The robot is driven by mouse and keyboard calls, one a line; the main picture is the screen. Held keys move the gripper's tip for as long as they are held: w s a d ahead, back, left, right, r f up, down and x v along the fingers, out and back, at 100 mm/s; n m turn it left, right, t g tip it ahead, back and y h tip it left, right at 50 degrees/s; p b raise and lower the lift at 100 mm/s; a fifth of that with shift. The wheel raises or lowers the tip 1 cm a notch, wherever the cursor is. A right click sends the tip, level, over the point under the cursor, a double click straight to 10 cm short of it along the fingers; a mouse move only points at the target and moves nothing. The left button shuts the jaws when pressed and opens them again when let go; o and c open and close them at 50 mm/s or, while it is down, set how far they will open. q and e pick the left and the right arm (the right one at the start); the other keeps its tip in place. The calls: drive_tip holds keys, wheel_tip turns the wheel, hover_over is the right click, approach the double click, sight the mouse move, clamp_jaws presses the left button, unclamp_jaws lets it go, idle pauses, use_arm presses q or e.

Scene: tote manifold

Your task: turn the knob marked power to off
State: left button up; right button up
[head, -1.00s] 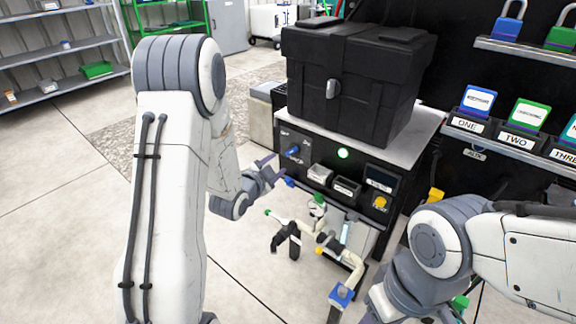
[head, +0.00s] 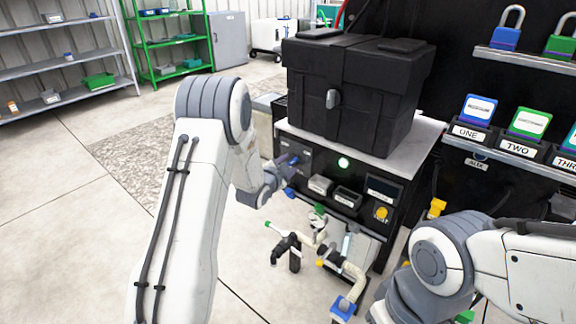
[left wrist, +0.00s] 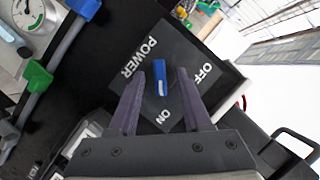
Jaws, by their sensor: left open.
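The power knob (left wrist: 160,78) is a blue bar on a dark plate (left wrist: 195,50) lettered POWER, OFF and ON. Its white mark is at the end facing the ON label. My left gripper (left wrist: 160,72) is open in the left wrist view, with one finger on each side of the knob; I cannot tell whether they touch it. In the head view the left gripper (head: 281,168) is at the left end of the black panel front, and the knob (head: 294,159) shows only partly beside it. My right arm is at the lower right; its gripper is out of view.
A black case (head: 350,95) sits on the bench top (head: 420,130). Pipes with coloured handles (head: 318,225) stand below. Open floor lies to the left.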

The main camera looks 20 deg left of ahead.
use_arm(q)
clamp_jaws()
drive_tip(key=shift+r, duration=0.1)
drive_tip(key=shift+a+r+n+g+h+p, duration=0.15)
drive_tip(key=shift+n+g+h+p, duration=0.25)
drive_tip(key=shift+n+p, duration=0.6)
drive_tip(key=n+h+p, duration=0.1)
drive_tip(key=n+p, duration=0.1)
drive_tip(key=p, duration=0.2)
drive_tip(key=n+g+h+p, duration=0.1)
drive_tip(key=n+h+p, duration=0.1)
drive_tip(key=p, duration=0.3)
drive_tip(key=shift+w+a+r+n+h, duration=0.15)
drive_tip(key=shift+n+h, duration=0.15)
drive_tip(key=shift+n, duration=0.2)
drive_tip(key=shift+a+f+n+g+h+p, duration=0.15)
drive_tip(key=shift+n+g+h+p, duration=0.45)
drive_tip(key=shift+n+p, duration=0.6)
drive_tip(key=shift+f+n+h, duration=0.15)
drive_tip(key=shift+n+h, duration=0.35)
drive_tip(key=shift+n, duration=0.1)
drive_tip(key=shift+n+h, duration=0.5)
drive_tip(key=shift+n, duration=0.3)
